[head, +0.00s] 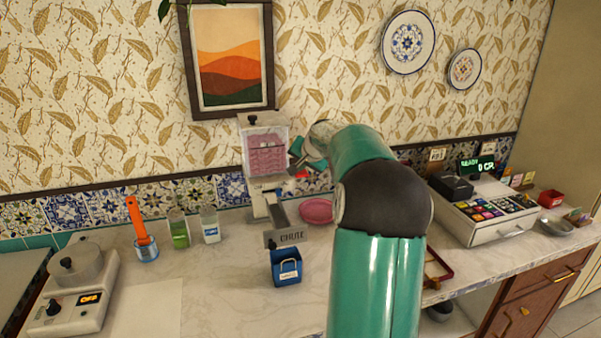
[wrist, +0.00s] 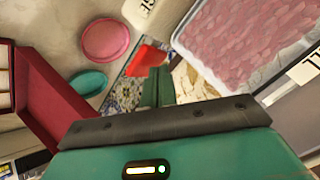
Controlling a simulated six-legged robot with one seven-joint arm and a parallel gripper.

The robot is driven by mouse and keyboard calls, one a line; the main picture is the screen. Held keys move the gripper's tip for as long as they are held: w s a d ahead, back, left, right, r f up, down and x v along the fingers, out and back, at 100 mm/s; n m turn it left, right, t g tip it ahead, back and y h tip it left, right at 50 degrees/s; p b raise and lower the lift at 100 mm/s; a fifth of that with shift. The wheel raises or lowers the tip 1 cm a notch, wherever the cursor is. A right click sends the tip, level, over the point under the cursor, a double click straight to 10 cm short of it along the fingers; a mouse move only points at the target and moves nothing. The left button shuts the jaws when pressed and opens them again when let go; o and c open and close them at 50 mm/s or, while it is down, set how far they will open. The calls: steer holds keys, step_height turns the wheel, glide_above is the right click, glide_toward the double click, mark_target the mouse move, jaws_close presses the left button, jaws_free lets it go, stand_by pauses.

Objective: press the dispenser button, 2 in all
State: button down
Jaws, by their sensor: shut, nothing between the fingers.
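The dispenser (head: 262,125) stands against the tiled wall, with a clear hopper of pink pieces (head: 267,155). The hopper also fills the upper right of the wrist view (wrist: 245,40). A red part (head: 301,175), seemingly the dispenser button, shows beside the hopper below my gripper. In the wrist view a red part (wrist: 148,58) lies just beyond my fingertips. My gripper (head: 297,152) is shut and empty, close to the right side of the hopper. Its teal fingers (wrist: 157,82) point toward the red part; whether they touch it I cannot tell. My arm hides some of the counter.
A chute marked CHUTE (head: 290,237) slopes forward above a blue bin (head: 286,268). A pink dish (head: 317,210) sits right of the dispenser. A cash register (head: 490,215) stands at right. Bottles (head: 210,225) and a cooker (head: 75,290) are at left.

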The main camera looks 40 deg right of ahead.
mark_target(302, 173)
steer(key=shift+f, duration=1.15)
stand_by(0.9)
stand_by(0.4)
steer(key=shift+r, duration=1.75)
steer(key=shift+r, duration=2.5)
